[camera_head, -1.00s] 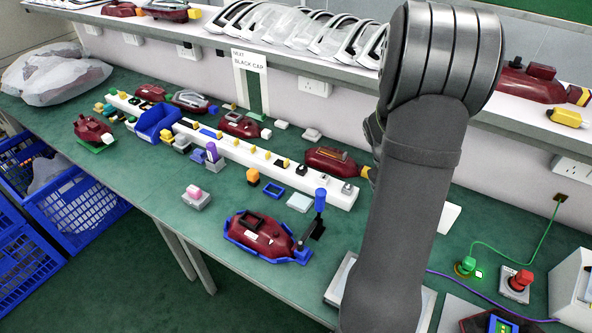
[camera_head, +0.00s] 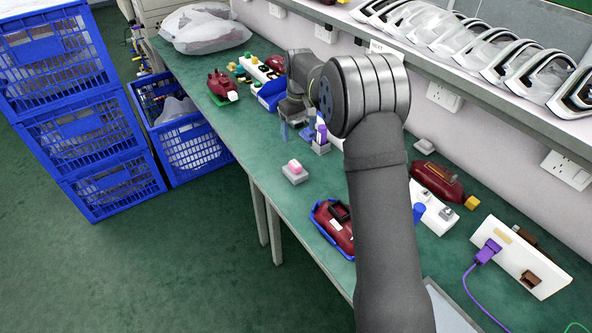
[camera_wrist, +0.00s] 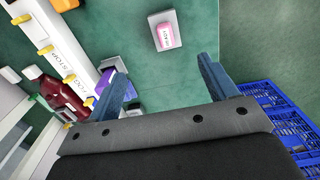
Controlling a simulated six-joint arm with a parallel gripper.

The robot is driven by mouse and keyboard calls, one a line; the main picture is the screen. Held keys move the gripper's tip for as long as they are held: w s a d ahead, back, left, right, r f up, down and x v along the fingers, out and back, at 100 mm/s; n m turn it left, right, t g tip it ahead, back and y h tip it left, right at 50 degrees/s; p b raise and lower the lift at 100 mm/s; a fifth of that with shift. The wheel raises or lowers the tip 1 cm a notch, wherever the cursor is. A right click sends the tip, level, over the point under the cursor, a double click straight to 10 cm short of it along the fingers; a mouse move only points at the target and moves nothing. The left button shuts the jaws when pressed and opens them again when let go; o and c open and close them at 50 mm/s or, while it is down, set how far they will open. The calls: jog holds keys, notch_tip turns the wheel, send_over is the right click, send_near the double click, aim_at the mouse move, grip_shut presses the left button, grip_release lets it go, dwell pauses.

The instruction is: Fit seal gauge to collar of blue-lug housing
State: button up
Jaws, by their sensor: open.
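My gripper (camera_head: 296,132) is above the bench, fingers apart and nothing between them. It also shows in the wrist view (camera_wrist: 161,68). A pink piece (camera_wrist: 166,35) with small lettering sits on a pale block, ahead of the fingers; it is also in the head view (camera_head: 294,166). A purple piece (camera_head: 321,133) stands upright on a grey block right of the gripper. I cannot tell for sure which is the seal gauge. A dark red housing (camera_head: 338,232) lies in a blue cradle, partly hidden by my arm. I cannot make out a blue lug or its collar.
A blue bin (camera_head: 271,93) and another red housing (camera_head: 222,86) are at the far left of the bench. Blue crates (camera_head: 75,100) stand on the floor beyond the edge. A red housing with a yellow lug (camera_head: 440,184) lies by the wall. Bench around the pink piece is clear.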

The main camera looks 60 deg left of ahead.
aim_at(295, 163)
jog(key=f, duration=1.2)
jog(key=shift+s+a, duration=0.25)
jog(key=shift+s, duration=0.05)
jog(key=shift+s+a+f, duration=0.1)
jog(key=shift+f, duration=1.25)
jog(key=shift+s+a+f, duration=0.1)
jog(key=shift+f, duration=1.25)
jog(key=shift+c, duration=0.5)
jog(key=c, duration=1)
